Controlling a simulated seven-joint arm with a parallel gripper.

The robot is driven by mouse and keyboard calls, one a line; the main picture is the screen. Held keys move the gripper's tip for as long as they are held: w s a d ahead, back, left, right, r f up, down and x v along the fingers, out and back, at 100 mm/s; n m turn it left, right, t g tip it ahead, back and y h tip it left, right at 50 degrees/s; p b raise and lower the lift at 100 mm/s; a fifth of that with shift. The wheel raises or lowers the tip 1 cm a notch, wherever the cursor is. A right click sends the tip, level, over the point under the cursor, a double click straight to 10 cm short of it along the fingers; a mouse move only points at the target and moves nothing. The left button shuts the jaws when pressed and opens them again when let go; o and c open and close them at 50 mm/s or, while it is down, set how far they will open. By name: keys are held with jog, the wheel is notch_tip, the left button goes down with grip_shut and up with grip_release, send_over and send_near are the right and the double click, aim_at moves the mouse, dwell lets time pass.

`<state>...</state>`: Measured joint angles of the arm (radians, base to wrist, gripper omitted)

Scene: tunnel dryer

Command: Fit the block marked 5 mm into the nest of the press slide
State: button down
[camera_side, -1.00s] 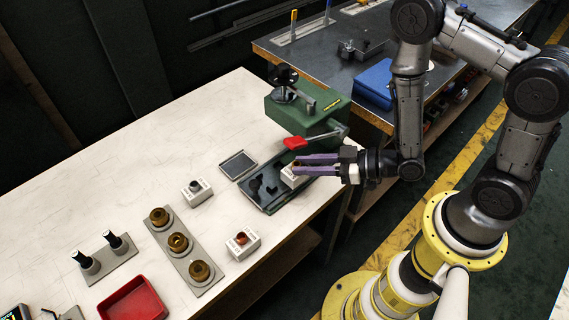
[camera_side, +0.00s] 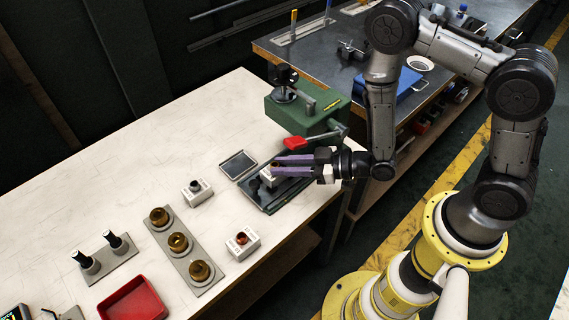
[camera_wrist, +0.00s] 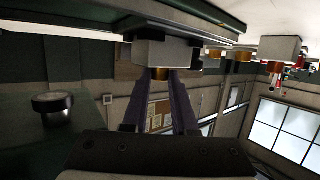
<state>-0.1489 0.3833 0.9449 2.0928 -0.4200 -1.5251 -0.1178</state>
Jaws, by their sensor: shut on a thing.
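My gripper (camera_side: 275,166) is shut on a small white block (camera_side: 267,179), whose brass-coloured top part sits between the purple fingers. The block is upright at the dark press slide (camera_side: 284,192), over the area of its nest, and hides the nest. I cannot tell whether the block rests in the nest or hovers just above it. Its mark cannot be read. In the wrist view the block (camera_wrist: 178,52) shows at the fingertips, close against the dark slide plate (camera_wrist: 100,15). Two other white blocks stand on the table: one with a grey insert (camera_side: 197,192), one with a copper-coloured insert (camera_side: 251,246).
The green press (camera_side: 310,112) with its red-handled lever (camera_side: 298,142) stands just behind the gripper. A dark-topped flat plate (camera_side: 237,165) lies left of the slide. A grey strip with brass rings (camera_side: 164,232), a pin stand (camera_side: 122,254) and a red tray (camera_side: 133,301) are nearer left.

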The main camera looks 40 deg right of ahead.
jog(key=c, duration=0.7)
grip_release()
jog(key=v, duration=1.2)
jog(key=shift+r, duration=0.15)
